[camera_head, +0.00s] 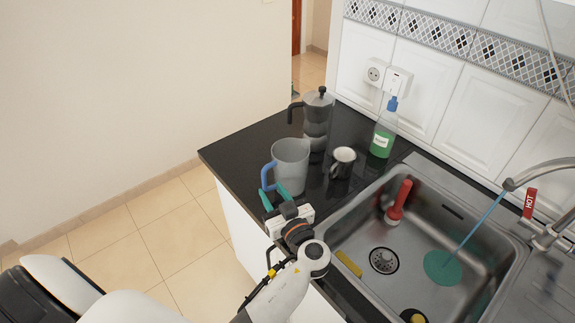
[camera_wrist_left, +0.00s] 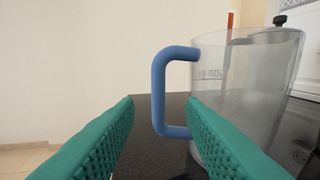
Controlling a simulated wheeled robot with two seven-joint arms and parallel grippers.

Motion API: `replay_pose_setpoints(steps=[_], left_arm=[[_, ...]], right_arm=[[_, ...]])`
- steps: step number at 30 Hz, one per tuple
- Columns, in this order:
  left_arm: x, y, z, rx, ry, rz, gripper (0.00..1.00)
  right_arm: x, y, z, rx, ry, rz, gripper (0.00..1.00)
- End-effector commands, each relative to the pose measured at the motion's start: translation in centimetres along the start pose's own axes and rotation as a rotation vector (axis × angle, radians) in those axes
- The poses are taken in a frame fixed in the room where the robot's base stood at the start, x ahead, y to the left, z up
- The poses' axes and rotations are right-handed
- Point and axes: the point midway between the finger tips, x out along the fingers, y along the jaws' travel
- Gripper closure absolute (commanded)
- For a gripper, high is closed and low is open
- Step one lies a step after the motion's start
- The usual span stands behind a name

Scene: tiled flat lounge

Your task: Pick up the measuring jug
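The measuring jug (camera_head: 291,165) is clear grey with a blue handle and stands upright on the black counter near its left end. In the left wrist view the jug (camera_wrist_left: 246,85) fills the right side, and its blue handle (camera_wrist_left: 158,95) shows beyond the gap between the fingers. My left gripper (camera_head: 276,193) is at the near side of the jug, close to the handle. In the wrist view its green fingers (camera_wrist_left: 160,135) are spread apart with nothing between them. My right gripper is not in view.
A moka pot (camera_head: 318,118) stands behind the jug, and a small dark mug (camera_head: 342,162) is to its right. A green soap bottle (camera_head: 384,130) is by the wall. The sink (camera_head: 440,215) lies right, holding a red-handled tool (camera_head: 399,201).

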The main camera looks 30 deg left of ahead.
Motion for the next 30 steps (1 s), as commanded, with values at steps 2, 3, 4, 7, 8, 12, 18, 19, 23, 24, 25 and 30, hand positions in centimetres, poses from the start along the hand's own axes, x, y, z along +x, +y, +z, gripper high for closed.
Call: replay_pose_setpoints(steps=[2,3,4,7,8,12,18,19,23,24,25,30], left_arm=[[1.1,0.0,0.3,0.002,-0.001,0.000,0.64],[1.4,0.0,0.2,0.002,-0.001,0.001,0.64],[1.6,0.0,0.1,0.001,-0.001,0.001,0.64],[2.1,0.0,0.2,0.002,0.000,0.000,0.64],[2.4,0.0,0.2,0.003,0.000,0.000,0.64],[4.4,0.2,0.6,0.004,-0.001,0.002,0.64],[6.7,0.2,0.2,0.002,0.000,0.001,0.64],[6.9,0.2,0.1,0.002,0.000,0.001,0.64],[7.0,0.2,0.0,0.000,0.001,0.000,0.64],[7.0,0.2,-0.1,0.000,0.001,0.000,0.64],[7.0,0.2,-0.1,0.000,0.001,0.000,0.64],[7.0,0.2,-0.1,0.000,0.001,0.000,0.85]], right_arm=[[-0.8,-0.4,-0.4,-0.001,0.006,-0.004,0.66],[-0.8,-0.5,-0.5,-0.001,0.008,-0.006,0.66],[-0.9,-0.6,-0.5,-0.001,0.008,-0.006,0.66],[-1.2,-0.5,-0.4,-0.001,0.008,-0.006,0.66],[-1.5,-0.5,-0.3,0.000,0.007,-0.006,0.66],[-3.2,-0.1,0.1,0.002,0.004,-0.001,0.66],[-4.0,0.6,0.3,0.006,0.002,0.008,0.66],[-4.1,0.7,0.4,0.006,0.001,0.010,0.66],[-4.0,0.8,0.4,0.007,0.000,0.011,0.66],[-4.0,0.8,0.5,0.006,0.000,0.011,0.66],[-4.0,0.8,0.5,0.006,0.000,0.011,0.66],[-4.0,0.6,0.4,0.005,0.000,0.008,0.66]])
